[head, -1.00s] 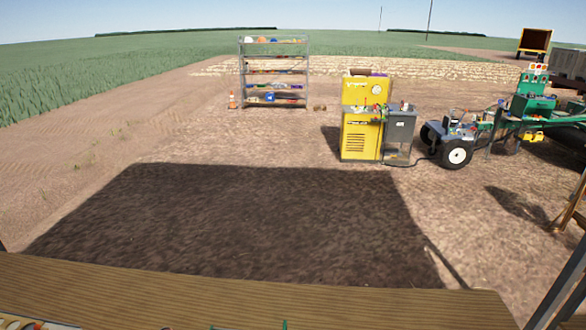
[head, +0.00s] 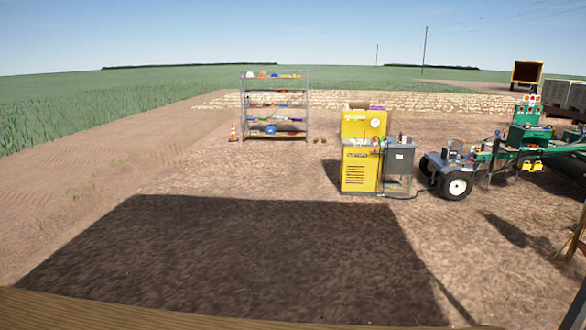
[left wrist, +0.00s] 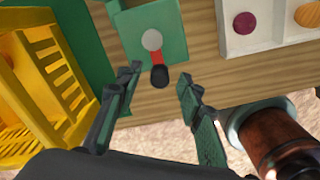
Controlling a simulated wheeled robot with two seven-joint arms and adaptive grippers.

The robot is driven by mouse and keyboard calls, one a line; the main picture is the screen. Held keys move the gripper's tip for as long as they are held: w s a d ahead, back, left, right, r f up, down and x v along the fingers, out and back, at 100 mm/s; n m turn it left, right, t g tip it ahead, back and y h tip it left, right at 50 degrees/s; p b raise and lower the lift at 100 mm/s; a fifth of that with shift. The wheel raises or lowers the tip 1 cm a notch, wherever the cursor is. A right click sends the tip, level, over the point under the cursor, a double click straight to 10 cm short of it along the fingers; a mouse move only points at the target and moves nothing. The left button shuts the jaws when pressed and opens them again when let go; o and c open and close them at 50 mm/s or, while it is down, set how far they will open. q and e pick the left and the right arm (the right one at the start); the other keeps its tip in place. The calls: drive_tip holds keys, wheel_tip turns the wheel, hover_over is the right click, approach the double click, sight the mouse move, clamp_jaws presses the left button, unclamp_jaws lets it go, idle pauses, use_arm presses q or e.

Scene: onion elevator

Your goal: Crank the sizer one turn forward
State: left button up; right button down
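In the left wrist view a small crank shows on a green plate (left wrist: 172,22). It has a grey round hub (left wrist: 152,39), a short red arm (left wrist: 156,58) and a black knob (left wrist: 159,77) at its end. I take this for the sizer's crank. My left gripper (left wrist: 159,74) is open, with one finger to each side of the knob in the picture. A gap shows between the knob and both fingers; whether the tips reach its depth I cannot tell. My right gripper is in no view.
A yellow slatted crate (left wrist: 40,85) is left of my gripper, and a copper-brown cylinder (left wrist: 285,135) is at right. A white tray (left wrist: 268,38) holds coloured round pieces. The head view shows a wooden edge (head: 150,318), a yellow cabinet (head: 358,168) and shelves (head: 243,105) beyond open ground.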

use_arm(q)
drive_tip(key=shift+r+p, duration=1.5)
drive_tip(key=shift+r, duration=1.65)
drive_tip(key=shift+f, duration=0.1)
